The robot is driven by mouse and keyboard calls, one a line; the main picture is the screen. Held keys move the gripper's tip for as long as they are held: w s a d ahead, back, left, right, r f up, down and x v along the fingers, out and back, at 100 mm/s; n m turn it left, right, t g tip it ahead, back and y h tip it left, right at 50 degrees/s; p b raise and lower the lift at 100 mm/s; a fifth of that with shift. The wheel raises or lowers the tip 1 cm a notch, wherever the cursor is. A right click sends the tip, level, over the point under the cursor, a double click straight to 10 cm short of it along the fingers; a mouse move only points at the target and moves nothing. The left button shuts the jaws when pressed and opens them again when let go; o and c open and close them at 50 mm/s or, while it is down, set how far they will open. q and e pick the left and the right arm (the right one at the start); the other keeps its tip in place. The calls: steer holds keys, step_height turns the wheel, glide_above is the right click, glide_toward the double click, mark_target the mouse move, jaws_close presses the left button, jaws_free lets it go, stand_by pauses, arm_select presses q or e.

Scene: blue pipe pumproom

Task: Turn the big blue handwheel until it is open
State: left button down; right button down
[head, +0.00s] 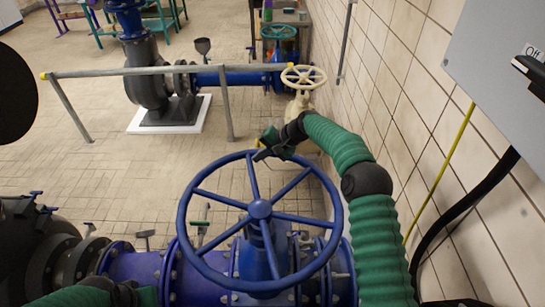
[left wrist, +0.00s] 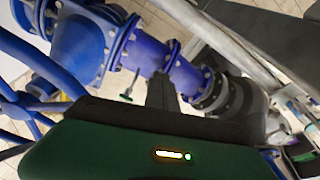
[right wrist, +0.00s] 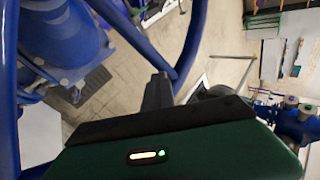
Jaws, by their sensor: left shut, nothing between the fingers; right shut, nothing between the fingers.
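The big blue handwheel (head: 260,208) is in the lower middle of the head view, with several spokes and a round hub, on a blue valve. My right gripper (head: 263,154) is at the far top of its rim, shut and empty. In the right wrist view its dark finger (right wrist: 158,92) is close beside the blue rim (right wrist: 190,45); I cannot tell whether they touch. My left gripper (head: 128,292) is low at the left, below and left of the wheel, largely cut off by the frame. In the left wrist view its dark finger (left wrist: 160,90) shows near blue pipework, holding nothing.
Blue flanged pipe (head: 135,265) runs under the wheel. A smaller cream handwheel (head: 303,77) stands beyond it near the tiled wall (head: 375,55). A grey railing (head: 160,71) crosses behind, before a dark pump (head: 147,85). A grey box (head: 500,60) is on the right wall. Floor at left is open.

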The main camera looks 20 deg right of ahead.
mark_target(246, 158)
steer(key=a, duration=0.4)
steer(key=shift+w+a+f, duration=0.1)
steer(key=shift+w+a, duration=0.1)
steer(key=shift+w, duration=0.1)
arm_select(q)
steer(key=shift+a+f, duration=0.15)
steer(key=shift+a, duration=0.25)
arm_select(e)
steer(key=shift+a, duration=0.35)
arm_select(q)
steer(key=shift+a, duration=0.2)
arm_select(e)
steer(key=shift+a, duration=0.15)
